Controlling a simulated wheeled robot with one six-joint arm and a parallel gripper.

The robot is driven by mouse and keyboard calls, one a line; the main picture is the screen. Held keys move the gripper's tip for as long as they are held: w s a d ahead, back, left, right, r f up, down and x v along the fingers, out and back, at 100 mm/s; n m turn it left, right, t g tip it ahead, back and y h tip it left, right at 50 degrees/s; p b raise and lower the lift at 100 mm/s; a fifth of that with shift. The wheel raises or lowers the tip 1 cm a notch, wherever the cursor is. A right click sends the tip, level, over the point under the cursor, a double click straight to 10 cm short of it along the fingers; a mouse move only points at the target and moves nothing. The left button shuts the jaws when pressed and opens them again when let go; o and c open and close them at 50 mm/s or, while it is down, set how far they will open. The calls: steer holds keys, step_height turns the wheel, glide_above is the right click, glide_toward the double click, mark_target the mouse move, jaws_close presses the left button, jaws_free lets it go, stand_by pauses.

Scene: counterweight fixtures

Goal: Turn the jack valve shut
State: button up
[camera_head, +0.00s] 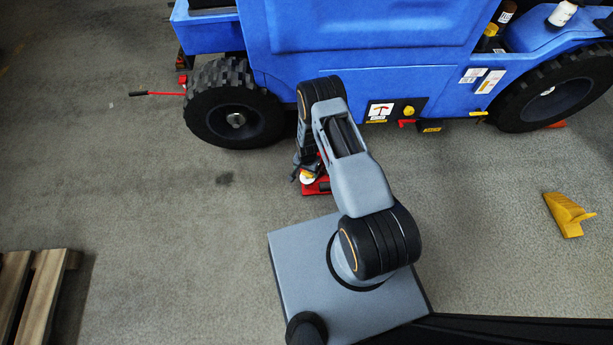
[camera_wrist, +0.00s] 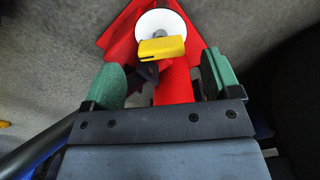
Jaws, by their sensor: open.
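The red jack (camera_head: 316,188) sits on the floor beside the blue vehicle, partly hidden by my arm in the head view. In the wrist view its red body (camera_wrist: 178,84) runs between and beyond my fingers. The jack valve shows as a yellow bar-shaped handle (camera_wrist: 161,48) in front of a white disc (camera_wrist: 160,22). My gripper (camera_wrist: 167,75) is open, with one green finger on each side. The yellow handle lies beyond the fingertips, roughly centred between them. I cannot tell whether anything touches it. In the head view my gripper (camera_head: 305,170) is at the jack, small and partly hidden.
The blue vehicle (camera_head: 360,85) with its black wheel (camera_head: 232,105) stands just behind the jack. A yellow wheel chock (camera_head: 567,214) lies at right. A wooden pallet (camera_head: 40,285) is at lower left.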

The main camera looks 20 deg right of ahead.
mark_target(307, 174)
steer(key=shift+f+b, duration=0.65)
steer(key=shift+f, duration=1.55)
steer(key=c, duration=0.9)
